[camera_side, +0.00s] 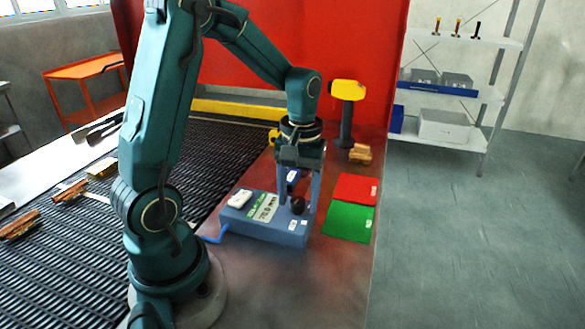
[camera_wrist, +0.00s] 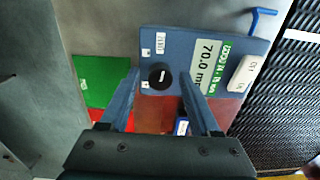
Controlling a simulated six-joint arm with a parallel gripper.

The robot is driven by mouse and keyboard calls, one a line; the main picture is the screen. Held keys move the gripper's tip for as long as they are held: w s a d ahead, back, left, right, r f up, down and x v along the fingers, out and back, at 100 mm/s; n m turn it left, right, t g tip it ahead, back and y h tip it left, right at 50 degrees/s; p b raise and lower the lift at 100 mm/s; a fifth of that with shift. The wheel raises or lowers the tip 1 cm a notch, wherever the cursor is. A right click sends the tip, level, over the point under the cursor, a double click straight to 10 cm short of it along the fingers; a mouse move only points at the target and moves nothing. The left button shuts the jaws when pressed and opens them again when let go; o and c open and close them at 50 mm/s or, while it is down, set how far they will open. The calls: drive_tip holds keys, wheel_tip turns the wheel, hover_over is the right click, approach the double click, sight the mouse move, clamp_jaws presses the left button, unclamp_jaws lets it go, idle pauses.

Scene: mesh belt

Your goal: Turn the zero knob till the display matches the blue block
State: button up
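A blue-grey instrument box (camera_side: 262,229) sits on the bench; it also shows in the wrist view (camera_wrist: 180,38). Its pale display (camera_wrist: 206,62) reads 70.0 and a partly cut-off unit, beside a green strip. The round black knob (camera_side: 298,205) is at the box's end; in the wrist view the knob (camera_wrist: 160,76) has a white mark. My gripper (camera_side: 300,202) is open, pointing down over the knob; in the wrist view its fingertips (camera_wrist: 160,77) stand either side of it, contact unclear. A small blue block (camera_wrist: 182,127) with a white label, unreadable here, lies beside the box (camera_side: 292,176).
A white piece (camera_wrist: 243,74) sits on the box. Red (camera_side: 356,189) and green (camera_side: 348,221) mats lie to the right. A yellow-headed post (camera_side: 347,100) and brown blocks (camera_side: 360,153) stand behind. The mesh belt (camera_side: 60,240) runs at left, carrying scrap pieces.

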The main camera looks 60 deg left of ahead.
sight(300, 201)
drive_tip(key=shift+r, duration=0.1)
drive_tip(key=shift+r, duration=2.45)
drive_tip(key=shift+d+r, duration=0.1)
drive_tip(key=shift+d, duration=0.05)
drive_tip(key=s+d+r+m+t, duration=0.4)
drive_tip(key=s+d+m+t, duration=0.1)
drive_tip(key=s+d+m, duration=0.3)
drive_tip(key=shift+s+d+r+m+t, duration=0.3)
drive_tip(key=shift+d+r+m+t, duration=0.1)
drive_tip(key=shift+d, duration=0.4)
